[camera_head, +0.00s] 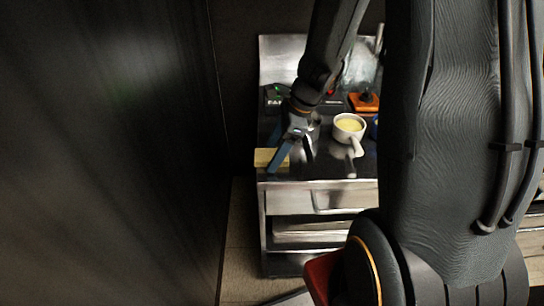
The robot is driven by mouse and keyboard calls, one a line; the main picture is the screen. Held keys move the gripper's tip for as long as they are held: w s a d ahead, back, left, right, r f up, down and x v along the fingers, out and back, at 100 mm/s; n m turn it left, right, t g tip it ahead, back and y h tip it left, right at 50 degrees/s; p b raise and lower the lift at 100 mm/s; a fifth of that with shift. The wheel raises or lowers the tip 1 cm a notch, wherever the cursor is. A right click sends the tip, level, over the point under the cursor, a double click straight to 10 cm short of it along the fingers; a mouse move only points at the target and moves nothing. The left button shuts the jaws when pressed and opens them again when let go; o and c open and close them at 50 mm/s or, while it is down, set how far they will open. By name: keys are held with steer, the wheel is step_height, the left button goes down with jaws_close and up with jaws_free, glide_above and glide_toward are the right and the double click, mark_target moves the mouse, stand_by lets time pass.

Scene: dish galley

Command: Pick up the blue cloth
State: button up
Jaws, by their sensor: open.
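My gripper (290,164) is open and points down over the left front of the dark counter top. Its two fingers are spread, and nothing shows between them. I cannot make out a blue cloth for certain. A small blue patch (375,127) shows at the right of the counter, mostly hidden behind my arm, and I cannot tell what it is.
A pale yellow block (266,157) lies beside the left finger at the counter's front left. A white cup (341,137) with yellow contents stands right of my gripper. Behind are an orange item (363,106) and a dark device (273,94). A dark wall (110,150) fills the left.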

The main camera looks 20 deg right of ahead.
steer(key=shift+f, duration=0.1)
stand_by(0.3)
steer(key=c, duration=1.2)
step_height(320, 180, up, 10)
steer(key=shift+r+b, duration=0.15)
steer(key=shift+b, duration=0.25)
steer(key=o, duration=0.4)
steer(key=shift+c, duration=1.2)
